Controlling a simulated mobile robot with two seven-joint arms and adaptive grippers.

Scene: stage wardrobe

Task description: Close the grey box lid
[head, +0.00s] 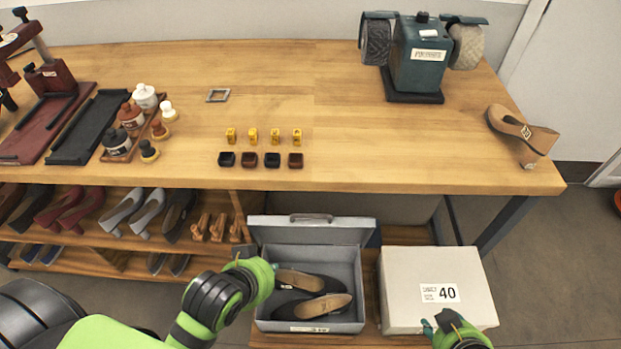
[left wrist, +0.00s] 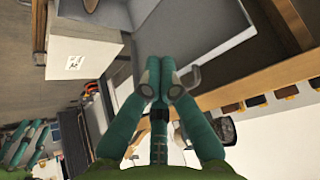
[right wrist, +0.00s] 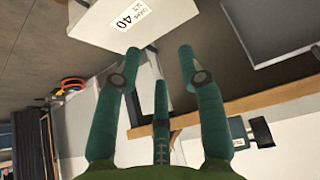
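The grey box (head: 360,290) stands on the low shelf at the front, with a pair of dark shoes (head: 315,283) inside. My left gripper (head: 239,262) is beside the box's left side, apart from the lid in the head view. Its fingers are together in the left wrist view (left wrist: 160,64), with grey box panels beyond them. My right gripper (head: 437,322) is over the front of the white box. Its fingers are apart and empty in the right wrist view (right wrist: 160,52).
The closed white box (head: 420,270), labelled 40, stands right of the grey box. The wooden tabletop (head: 350,130) overhangs behind the lid. Shoes (head: 150,210) fill the shelf at left.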

